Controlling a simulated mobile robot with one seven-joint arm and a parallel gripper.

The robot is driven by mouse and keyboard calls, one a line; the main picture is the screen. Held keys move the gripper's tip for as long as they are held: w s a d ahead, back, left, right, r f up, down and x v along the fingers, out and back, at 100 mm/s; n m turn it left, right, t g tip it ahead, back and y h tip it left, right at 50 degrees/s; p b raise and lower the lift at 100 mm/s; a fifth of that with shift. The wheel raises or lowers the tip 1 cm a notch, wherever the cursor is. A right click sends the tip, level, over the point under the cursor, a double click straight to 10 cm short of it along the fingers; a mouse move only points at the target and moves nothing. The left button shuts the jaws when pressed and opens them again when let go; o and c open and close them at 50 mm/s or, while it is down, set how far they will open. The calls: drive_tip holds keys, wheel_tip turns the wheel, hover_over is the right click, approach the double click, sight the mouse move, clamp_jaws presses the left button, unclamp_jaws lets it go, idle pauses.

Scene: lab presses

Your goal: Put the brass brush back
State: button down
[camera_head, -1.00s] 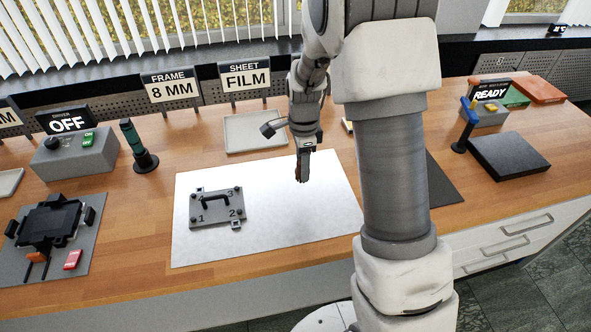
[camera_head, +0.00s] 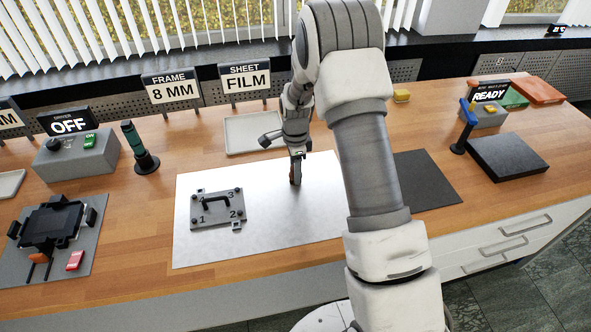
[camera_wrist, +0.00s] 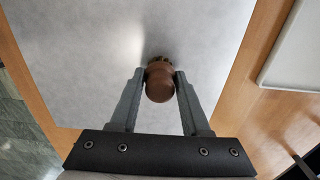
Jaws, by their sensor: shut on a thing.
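The brass brush shows as a brown, rounded wooden handle (camera_wrist: 159,84) between the fingers in the wrist view, with a bit of darker bristle at its far end. My gripper (camera_wrist: 158,76) is shut on it. In the head view my gripper (camera_head: 297,158) hangs over the white sheet, and the brush (camera_head: 296,177) points down from it. I cannot tell whether the brush touches the sheet. The white sheet (camera_head: 280,225) lies on the bench, right of and around a grey numbered plate (camera_head: 217,208) with a black handle.
A pale tray (camera_head: 240,146) lies behind the sheet under the FILM sign. A dark mat (camera_head: 428,182) lies right of my arm, with a small yellow block (camera_head: 402,95) behind it. A green-handled tool (camera_head: 133,138) stands in a holder at left. A black plate (camera_head: 508,155) is at right.

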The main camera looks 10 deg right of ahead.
drive_tip(key=shift+f, duration=0.1)
drive_tip(key=shift+c, duration=1.8)
unclamp_jaws()
drive_tip(key=s+r+n+t, duration=0.1)
drive_tip(key=s+r+n, duration=0.1)
drive_tip(key=r, duration=0.8)
drive_tip(key=s+r+n, duration=0.1)
drive_tip(key=s+r, duration=0.2)
drive_tip(key=r, duration=0.8)
drive_tip(key=s+r+n+t, duration=0.1)
drive_tip(key=s+r+n, duration=0.2)
drive_tip(key=s+n, duration=0.2)
drive_tip(key=s+r+n+t, duration=0.2)
drive_tip(key=s+n, duration=0.3)
drive_tip(key=s, duration=0.6)
drive_tip(key=s+r+n+t, duration=0.1)
drive_tip(key=s+r+n, duration=0.4)
drive_tip(key=s, duration=0.3)
drive_tip(key=shift+s+t, duration=0.2)
drive_tip(key=shift+t, duration=0.1)
